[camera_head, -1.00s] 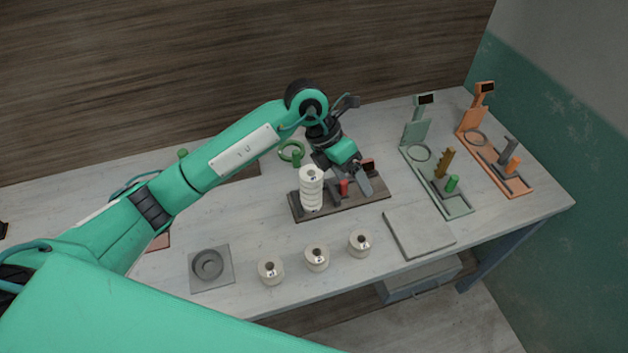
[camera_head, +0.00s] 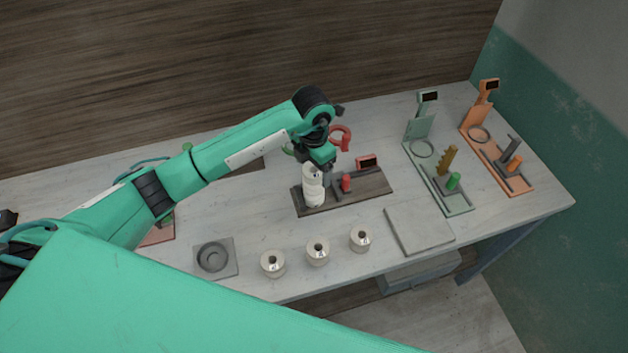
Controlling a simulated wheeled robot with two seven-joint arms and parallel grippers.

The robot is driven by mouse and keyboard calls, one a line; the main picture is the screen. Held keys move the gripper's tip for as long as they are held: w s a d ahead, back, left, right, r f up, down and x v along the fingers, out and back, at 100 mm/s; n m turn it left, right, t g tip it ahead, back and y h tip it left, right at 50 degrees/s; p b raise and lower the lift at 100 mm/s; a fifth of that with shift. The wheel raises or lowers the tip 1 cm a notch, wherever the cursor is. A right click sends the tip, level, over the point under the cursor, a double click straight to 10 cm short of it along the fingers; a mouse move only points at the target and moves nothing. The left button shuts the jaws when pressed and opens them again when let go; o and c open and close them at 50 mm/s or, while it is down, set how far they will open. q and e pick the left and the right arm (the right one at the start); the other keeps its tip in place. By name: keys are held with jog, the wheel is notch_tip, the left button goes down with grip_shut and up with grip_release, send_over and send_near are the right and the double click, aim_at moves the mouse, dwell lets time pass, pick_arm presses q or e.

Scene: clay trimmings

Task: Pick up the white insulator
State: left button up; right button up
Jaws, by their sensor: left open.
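The white insulator (camera_head: 313,190) is a ribbed, stacked column standing upright on the left part of a dark wooden base (camera_head: 365,188). My left gripper (camera_head: 318,172) is open at the top of the insulator, with a grey finger close against its right side. The gripper body hides the insulator's very top, and I cannot tell whether the fingers touch it. My right gripper is not in view.
A red post (camera_head: 346,183) and a red ring stand (camera_head: 341,138) are close to the right. Several white spools (camera_head: 318,252) and a grey round dish (camera_head: 213,257) lie in front. A grey slab (camera_head: 419,230), a green stand (camera_head: 421,130) and an orange stand (camera_head: 479,112) are at right.

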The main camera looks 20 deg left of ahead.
pick_arm(q)
jog(key=shift+f+p, duration=0.25)
jog(key=shift+p, duration=0.1)
notch_tip(320, 180, down, 4)
jog(key=shift+p, duration=1.2)
jog(key=shift+f, duration=0.3)
jog(key=shift+w, duration=0.1)
jog(key=c, duration=1.6)
jog(key=shift+d+r+b, duration=0.1)
jog(key=shift+r+b, duration=0.2)
jog(key=shift+r, duration=0.3)
notch_tip(320, 180, up, 13)
jog(key=b, duration=0.5)
notch_tip(320, 180, up, 6)
jog(key=shift+f+b, duration=0.1)
jog(key=shift+b, duration=0.4)
